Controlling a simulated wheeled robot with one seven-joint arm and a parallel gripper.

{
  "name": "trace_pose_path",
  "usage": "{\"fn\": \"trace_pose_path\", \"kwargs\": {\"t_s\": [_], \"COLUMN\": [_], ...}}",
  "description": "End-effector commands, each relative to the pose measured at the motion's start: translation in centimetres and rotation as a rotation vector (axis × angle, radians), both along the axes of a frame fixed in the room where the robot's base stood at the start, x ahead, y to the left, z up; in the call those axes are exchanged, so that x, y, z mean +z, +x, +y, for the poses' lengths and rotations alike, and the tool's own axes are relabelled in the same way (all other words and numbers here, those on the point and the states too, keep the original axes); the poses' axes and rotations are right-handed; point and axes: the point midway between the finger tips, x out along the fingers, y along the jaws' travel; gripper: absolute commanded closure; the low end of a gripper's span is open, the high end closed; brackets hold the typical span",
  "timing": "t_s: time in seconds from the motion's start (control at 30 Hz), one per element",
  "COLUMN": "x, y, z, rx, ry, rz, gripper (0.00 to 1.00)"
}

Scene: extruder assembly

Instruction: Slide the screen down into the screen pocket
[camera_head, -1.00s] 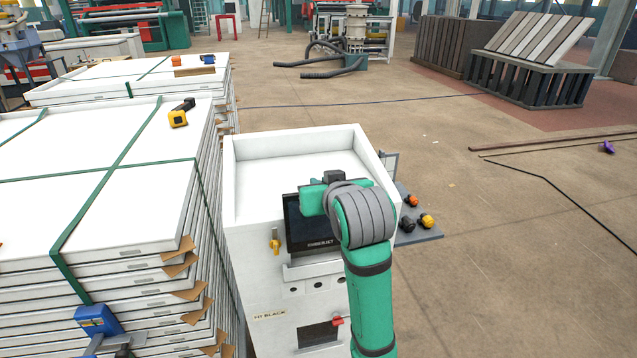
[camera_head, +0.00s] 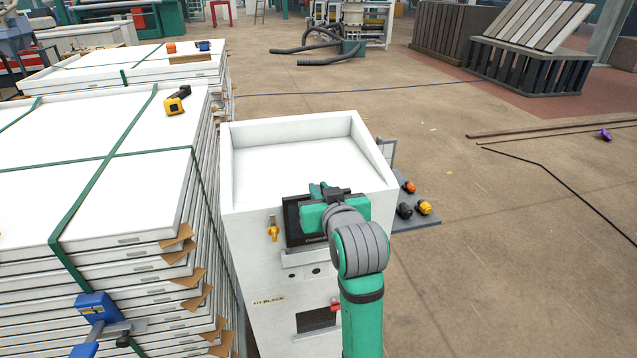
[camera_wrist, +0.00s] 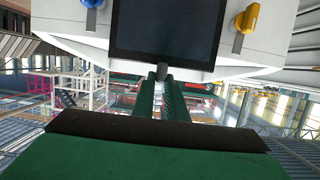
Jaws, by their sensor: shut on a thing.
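The screen (camera_head: 293,222) is a dark flat panel at the upper front of the white cabinet (camera_head: 258,290). My gripper (camera_head: 312,215) is in front of it and covers its right part. In the wrist view the screen (camera_wrist: 165,30) fills the top middle, and my gripper's narrow fingers (camera_wrist: 162,74) are shut at its near edge. The screen pocket cannot be made out apart from the dark frame around the screen. Whether the screen's lower edge is inside it is hidden.
A yellow-handled valve (camera_head: 273,232) sits left of the screen. A ledge (camera_head: 303,258) with round holes lies below. Stacked white panels (camera_head: 120,210) stand close on the left. A grey shelf with knobs (camera_head: 420,218) juts out right. Floor on the right is mostly open.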

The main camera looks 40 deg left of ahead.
Motion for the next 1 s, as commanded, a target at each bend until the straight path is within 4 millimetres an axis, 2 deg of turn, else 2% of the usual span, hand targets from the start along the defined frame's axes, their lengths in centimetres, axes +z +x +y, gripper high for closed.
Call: {"fn": "trace_pose_path", "kwargs": {"t_s": [0.27, 1.0], "x": [-0.7, -0.7], "y": [-0.26, -0.12], "z": [0.36, 0.08], "rx": [0.006, 0.004], "ry": [0.001, 0.002], "rz": [-0.002, -0.001], "gripper": [1.0, 1.0]}}
